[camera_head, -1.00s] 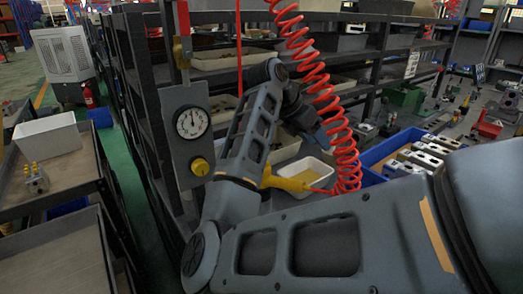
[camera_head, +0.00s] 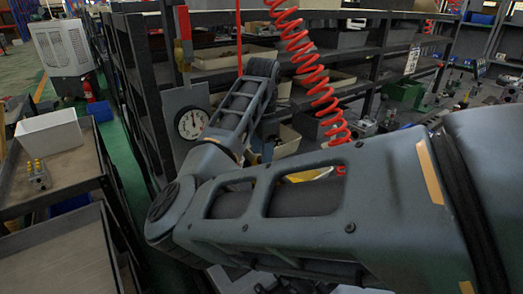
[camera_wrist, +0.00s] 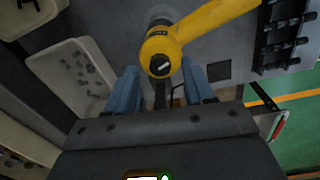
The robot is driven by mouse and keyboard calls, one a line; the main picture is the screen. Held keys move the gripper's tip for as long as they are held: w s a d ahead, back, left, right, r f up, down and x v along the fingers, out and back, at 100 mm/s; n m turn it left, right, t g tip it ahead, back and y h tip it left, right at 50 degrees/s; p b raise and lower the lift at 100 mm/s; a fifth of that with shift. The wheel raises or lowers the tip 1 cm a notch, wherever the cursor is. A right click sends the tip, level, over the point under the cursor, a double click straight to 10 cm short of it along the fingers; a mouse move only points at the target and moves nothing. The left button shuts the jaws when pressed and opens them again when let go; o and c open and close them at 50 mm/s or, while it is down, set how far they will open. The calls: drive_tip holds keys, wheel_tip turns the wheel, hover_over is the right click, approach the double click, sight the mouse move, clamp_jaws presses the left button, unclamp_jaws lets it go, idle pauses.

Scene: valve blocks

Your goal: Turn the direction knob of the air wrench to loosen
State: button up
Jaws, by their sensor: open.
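The yellow air wrench (camera_wrist: 205,28) shows at the top of the wrist view. Its rounded end carries a small dark round knob (camera_wrist: 160,65) with a light bar across it. My gripper (camera_wrist: 161,88) is open. Its two blue-grey fingers stand apart, left and right of the knob end, and whether they touch it I cannot tell. In the head view only a bit of yellow (camera_head: 308,175) shows through an opening in my arm, which hides most of the wrench. My gripper is not clearly seen there.
A red coiled hose (camera_head: 312,65) hangs behind my arm. A panel with a gauge (camera_head: 192,123) stands close by. In the wrist view, a white bin of small parts (camera_wrist: 72,75) lies left, and a black block row (camera_wrist: 285,35) lies upper right.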

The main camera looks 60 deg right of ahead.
drive_tip(key=shift+f, duration=0.5)
clamp_jaws()
